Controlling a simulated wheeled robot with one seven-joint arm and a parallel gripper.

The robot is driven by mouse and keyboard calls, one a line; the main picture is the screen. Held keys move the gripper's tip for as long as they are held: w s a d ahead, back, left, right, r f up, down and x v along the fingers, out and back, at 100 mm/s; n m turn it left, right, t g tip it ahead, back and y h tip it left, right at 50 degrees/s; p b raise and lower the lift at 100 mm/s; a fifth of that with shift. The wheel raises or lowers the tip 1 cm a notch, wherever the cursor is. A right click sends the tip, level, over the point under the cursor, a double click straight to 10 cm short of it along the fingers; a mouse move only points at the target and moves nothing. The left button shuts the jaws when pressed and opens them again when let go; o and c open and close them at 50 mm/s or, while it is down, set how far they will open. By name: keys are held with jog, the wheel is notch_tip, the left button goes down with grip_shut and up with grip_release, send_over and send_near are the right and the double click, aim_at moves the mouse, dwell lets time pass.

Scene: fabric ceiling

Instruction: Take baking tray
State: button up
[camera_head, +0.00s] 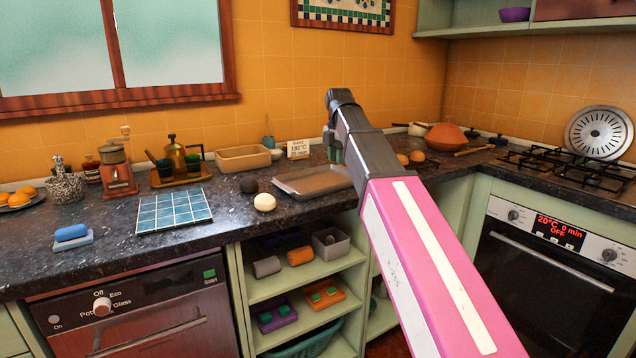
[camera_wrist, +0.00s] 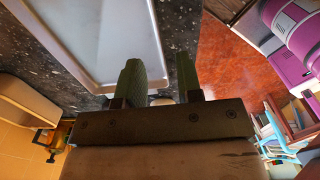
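The baking tray, a shallow grey rectangular tray (camera_head: 308,181), lies flat on the dark worktop near its front edge. It also fills the upper left of the wrist view (camera_wrist: 105,35). My gripper (camera_head: 334,153) is over the back right part of the tray in the head view, partly hidden by my arm. The left finger overlaps the tray's near right corner; the right finger is beyond the tray's right side. I cannot tell whether either touches the tray.
A beige rectangular dish (camera_head: 243,159) and a small card sign (camera_head: 298,149) stand behind the tray. A white round item (camera_head: 264,202) and a dark one (camera_head: 249,185) lie left of it. Open shelves (camera_head: 300,285) are below; the oven (camera_head: 545,275) is right.

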notch_tip(320, 180, down, 4)
jog(key=shift+f, duration=0.1)
jog(key=shift+a+f, duration=0.25)
jog(key=shift+f, duration=1)
jog(key=shift+a+f, duration=0.2)
jog(key=shift+f, duration=1.05)
jog(key=shift+c, duration=0.3)
grip_shut()
